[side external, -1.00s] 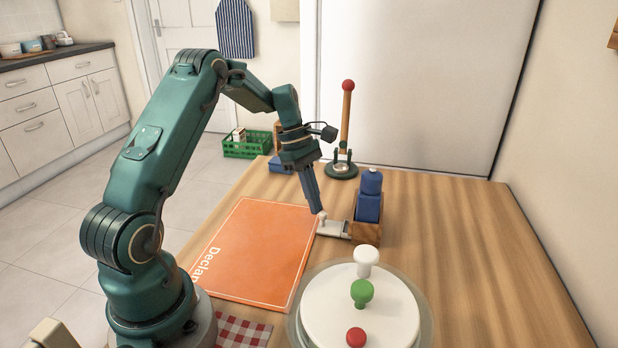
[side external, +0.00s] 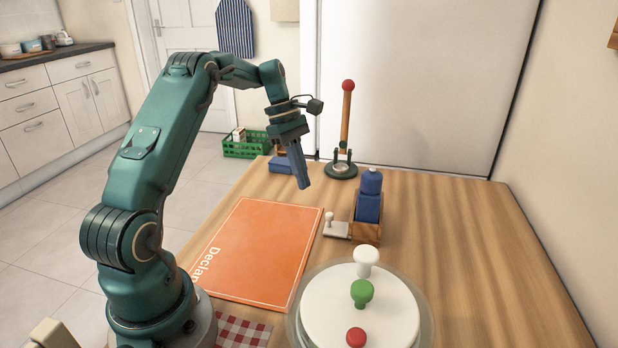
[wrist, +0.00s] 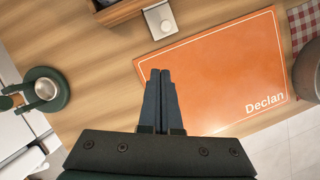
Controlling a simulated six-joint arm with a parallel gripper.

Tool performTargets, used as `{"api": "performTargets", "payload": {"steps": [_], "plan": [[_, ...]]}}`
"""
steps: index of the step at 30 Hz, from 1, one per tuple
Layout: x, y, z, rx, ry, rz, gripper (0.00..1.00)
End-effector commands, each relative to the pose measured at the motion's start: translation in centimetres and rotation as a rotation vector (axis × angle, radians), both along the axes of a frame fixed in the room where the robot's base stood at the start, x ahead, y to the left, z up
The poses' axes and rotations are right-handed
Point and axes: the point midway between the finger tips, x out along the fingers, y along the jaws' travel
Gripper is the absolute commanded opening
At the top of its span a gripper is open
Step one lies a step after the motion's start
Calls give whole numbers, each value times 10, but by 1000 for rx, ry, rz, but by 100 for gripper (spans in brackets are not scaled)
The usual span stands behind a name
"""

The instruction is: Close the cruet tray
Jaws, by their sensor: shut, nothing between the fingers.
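The cruet tray (side external: 338,230) is a pale flat drawer with a small light knob (side external: 329,217) at its outer end. It sticks out to the left from the low wooden cruet stand (side external: 365,236), which holds blue containers (side external: 368,205). The tray (wrist: 152,27) and part of the wooden stand (wrist: 118,11) also show at the top of the wrist view. My gripper (side external: 304,187) is shut and empty, pointing down, above and to the left of the tray and clear of it. Its closed fingers also show in the wrist view (wrist: 160,72).
An orange placemat (side external: 262,248) lies left of the tray. A dark green stand with a red-topped wooden rod (side external: 347,120) is behind it. A round white turntable (side external: 330,305) with coloured knobs is in front. The table on the right is clear.

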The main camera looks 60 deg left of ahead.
Motion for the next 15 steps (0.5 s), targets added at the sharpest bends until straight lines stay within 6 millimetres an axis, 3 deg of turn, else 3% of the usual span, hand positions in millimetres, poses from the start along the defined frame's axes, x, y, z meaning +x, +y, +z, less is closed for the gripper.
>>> {"api": "performTargets", "payload": {"steps": [6,15], "plan": [[-4,13,35,3,-3,2,0],[-6,19,53,1,-1,0,0]]}}
